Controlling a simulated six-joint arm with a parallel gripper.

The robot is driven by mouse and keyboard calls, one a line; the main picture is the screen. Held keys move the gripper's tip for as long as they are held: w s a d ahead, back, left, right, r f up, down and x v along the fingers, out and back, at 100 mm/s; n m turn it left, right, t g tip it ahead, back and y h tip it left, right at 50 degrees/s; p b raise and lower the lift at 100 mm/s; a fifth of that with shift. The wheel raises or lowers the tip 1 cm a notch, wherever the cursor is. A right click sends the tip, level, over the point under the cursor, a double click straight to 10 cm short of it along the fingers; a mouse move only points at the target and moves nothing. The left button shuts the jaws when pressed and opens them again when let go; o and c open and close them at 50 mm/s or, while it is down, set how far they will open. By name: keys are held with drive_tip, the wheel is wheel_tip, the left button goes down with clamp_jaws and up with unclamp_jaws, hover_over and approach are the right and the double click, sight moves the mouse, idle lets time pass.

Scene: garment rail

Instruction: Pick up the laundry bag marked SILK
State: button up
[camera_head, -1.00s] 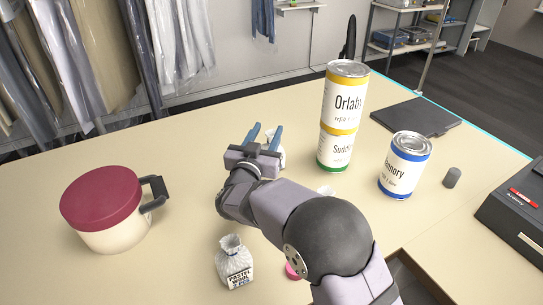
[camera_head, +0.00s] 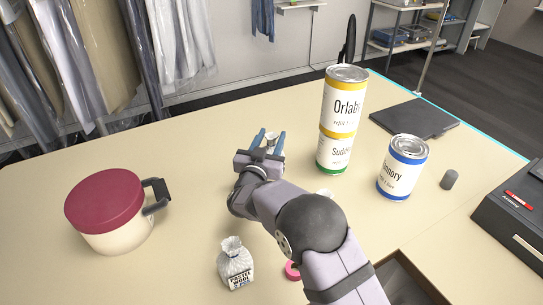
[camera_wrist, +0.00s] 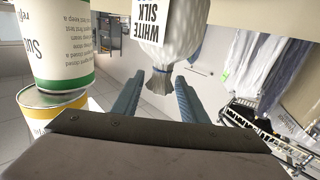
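The laundry bag (camera_wrist: 181,38) is whitish, with a label reading WHITE SILK, and appears upside down at the top of the wrist view. Its gathered neck lies in the gap between the fingertips. In the head view only a small part of the bag (camera_head: 271,138) shows, between and beyond the fingers. My gripper (camera_head: 268,142) has two blue fingers, open, with space on each side of the neck; the fingers also show in the wrist view (camera_wrist: 159,82). A second whitish bag (camera_head: 236,266), marked PASTEL WOOL, stands at the front of the table, left of my arm.
Two stacked cans (camera_head: 340,118) stand close right of my gripper. A blue-banded can (camera_head: 403,168), a dark flat panel (camera_head: 414,117) and a grey cylinder (camera_head: 449,179) are farther right. A pink ring (camera_head: 292,270) lies by my arm.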

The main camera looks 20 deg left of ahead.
drive_tip(key=shift+w, duration=0.3)
clamp_jaws()
drive_tip(key=shift+r, duration=0.15)
